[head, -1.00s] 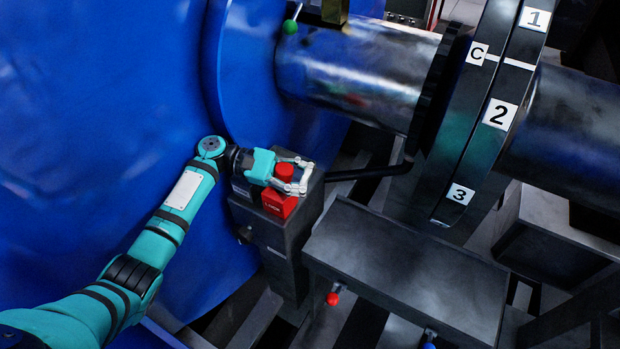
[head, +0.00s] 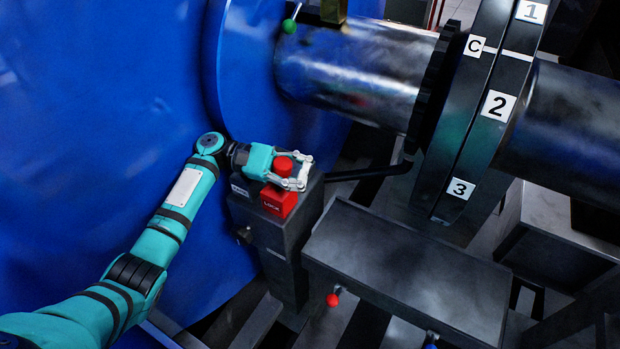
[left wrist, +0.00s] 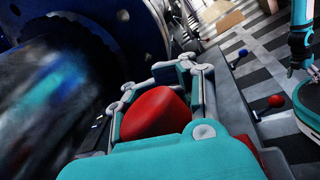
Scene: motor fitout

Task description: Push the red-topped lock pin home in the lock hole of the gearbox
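The lock pin's round red top (head: 284,164) stands just above the red block marked LOCK (head: 279,202) on top of the dark gearbox housing (head: 280,240). My left gripper (head: 297,175) reaches in from the left, its pale fingers close around the pin below its top. In the left wrist view the red top (left wrist: 155,112) fills the space between the finger links, and the fingertips (left wrist: 178,68) come together beyond it. The pin's shank and the lock hole are hidden, so I cannot tell how deep the pin sits. My right gripper is not in view.
A large blue casing (head: 100,120) stands close behind my left arm. A dark flat plate (head: 400,265) lies to the right, with a red knob (head: 332,300) below its front edge. A thick shaft (head: 355,75) and numbered discs (head: 480,120) stand farther back.

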